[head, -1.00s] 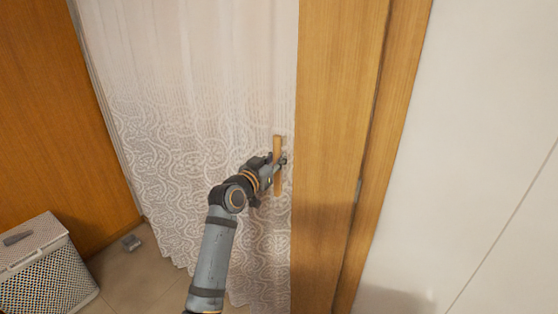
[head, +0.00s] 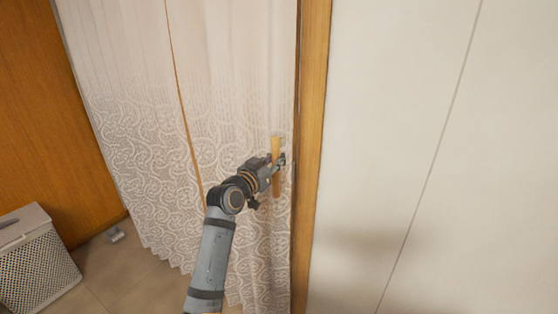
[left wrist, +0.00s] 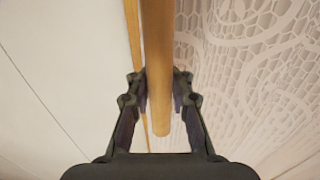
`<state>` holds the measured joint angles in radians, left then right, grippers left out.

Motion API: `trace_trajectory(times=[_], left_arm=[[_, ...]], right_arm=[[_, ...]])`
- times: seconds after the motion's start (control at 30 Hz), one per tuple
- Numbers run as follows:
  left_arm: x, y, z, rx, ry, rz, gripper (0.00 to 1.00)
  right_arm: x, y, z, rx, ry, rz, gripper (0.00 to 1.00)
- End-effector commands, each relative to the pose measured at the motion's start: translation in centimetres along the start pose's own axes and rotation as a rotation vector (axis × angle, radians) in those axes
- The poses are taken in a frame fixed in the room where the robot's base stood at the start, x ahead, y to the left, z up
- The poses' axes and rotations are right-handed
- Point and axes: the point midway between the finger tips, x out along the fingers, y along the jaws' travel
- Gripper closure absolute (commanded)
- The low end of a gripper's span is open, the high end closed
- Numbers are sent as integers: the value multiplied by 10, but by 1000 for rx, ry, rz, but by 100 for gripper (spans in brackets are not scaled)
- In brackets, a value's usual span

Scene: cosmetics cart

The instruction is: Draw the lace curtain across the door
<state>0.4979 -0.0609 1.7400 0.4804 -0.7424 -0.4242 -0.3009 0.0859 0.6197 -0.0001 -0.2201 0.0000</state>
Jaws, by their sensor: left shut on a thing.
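The white lace curtain (head: 140,150) hangs across most of the opening in the head view, with a narrow brown line showing down through it. A wooden handle bar (head: 276,185) stands upright at its right edge. My left gripper (head: 280,160) is shut on the handle bar. In the left wrist view, the bar (left wrist: 157,60) runs between the two fingers of the left gripper (left wrist: 160,92), and the lace lies to its right. The curtain's right edge is close beside the wooden door frame (head: 312,130). My right gripper is not in view.
A white wall of panels (head: 400,150) fills the right side. An orange-brown wooden panel (head: 40,120) stands at the left. A perforated basket (head: 38,265) and a small grey object (head: 116,235) are on the tiled floor at lower left.

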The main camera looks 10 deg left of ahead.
Motion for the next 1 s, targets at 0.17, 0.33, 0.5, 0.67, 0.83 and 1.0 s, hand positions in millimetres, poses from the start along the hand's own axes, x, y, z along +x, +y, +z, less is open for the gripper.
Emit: trace_trajectory(times=[0.17,0.33,0.5,0.67,0.83,1.0], left_arm=[[0,0,9,0,-18,1,100],[0,0,9,-1,-18,1,100],[0,0,7,-1,-15,1,65],[0,0,4,-2,-9,1,56],[0,0,3,-2,-6,1,56],[-16,0,3,-1,-5,0,56]], right_arm=[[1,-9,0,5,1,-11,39],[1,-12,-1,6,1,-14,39],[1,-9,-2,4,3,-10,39],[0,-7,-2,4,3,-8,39],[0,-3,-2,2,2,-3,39],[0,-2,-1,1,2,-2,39]])
